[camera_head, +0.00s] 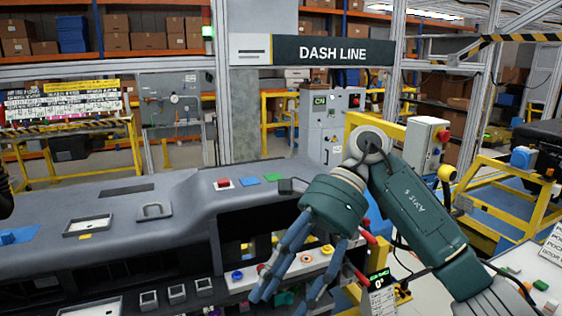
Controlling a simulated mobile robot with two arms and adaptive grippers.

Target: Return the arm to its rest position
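My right arm (425,225) comes in from the lower right, bends at a raised joint and points its gripper down. I cannot tell whether the fingers touch anything. My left gripper does not show; a dark shape at the far left edge is too cut off to identify.
A small display (380,282) stands close to the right gripper. A white table (540,262) with small parts is at the right edge. Open floor shows between.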

